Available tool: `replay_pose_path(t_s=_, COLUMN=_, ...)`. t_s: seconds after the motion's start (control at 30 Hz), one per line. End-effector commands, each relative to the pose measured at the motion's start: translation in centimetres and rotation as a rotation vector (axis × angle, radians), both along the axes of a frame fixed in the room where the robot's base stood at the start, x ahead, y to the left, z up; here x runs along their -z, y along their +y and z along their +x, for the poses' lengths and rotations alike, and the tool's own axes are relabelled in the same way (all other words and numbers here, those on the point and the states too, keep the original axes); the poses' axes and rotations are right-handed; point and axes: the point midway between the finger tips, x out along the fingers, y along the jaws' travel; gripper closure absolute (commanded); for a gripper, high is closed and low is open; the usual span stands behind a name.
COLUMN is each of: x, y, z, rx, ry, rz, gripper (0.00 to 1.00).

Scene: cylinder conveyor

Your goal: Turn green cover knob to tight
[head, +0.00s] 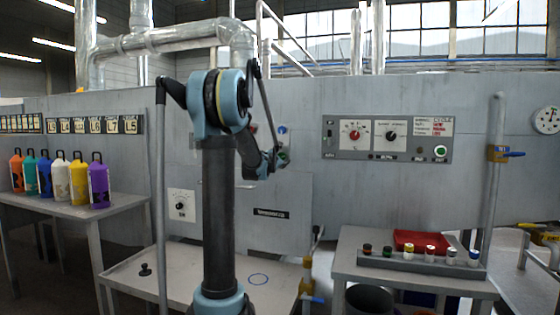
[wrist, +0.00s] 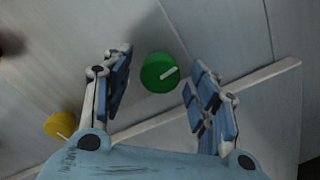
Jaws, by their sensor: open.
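The green knob (wrist: 153,75) shows in the wrist view. It is round with a pale pointer bar that slants up to the right. My gripper (wrist: 160,68) is open, with one blue finger pad on each side of the knob. The knob appears between the fingertips, and I see no contact. In the head view my gripper (head: 277,160) is close to the grey panel wall and small, and it partly hides the knob area. Tight markings cannot be read.
A yellow knob (wrist: 62,125) sits lower left in the wrist view. A raised strip (wrist: 262,76) crosses the panel. In the head view a blue knob (head: 283,130) is above my gripper. A bench (head: 190,275) stands below, and a control panel (head: 387,138) is to the right.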

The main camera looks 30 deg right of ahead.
Motion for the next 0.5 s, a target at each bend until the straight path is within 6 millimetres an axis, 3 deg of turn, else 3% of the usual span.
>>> replay_pose_path(t_s=0.4, x=0.01, y=-0.55, z=0.45, rx=0.0, ry=0.0, rz=0.0, gripper=0.46)
replay_pose_path(t_s=0.43, x=0.02, y=-0.55, z=0.45, rx=0.0, ry=0.0, rz=0.0, gripper=0.48)
replay_pose_path(t_s=0.5, x=0.02, y=-0.54, z=0.44, rx=0.0, ry=0.0, rz=0.0, gripper=0.64)
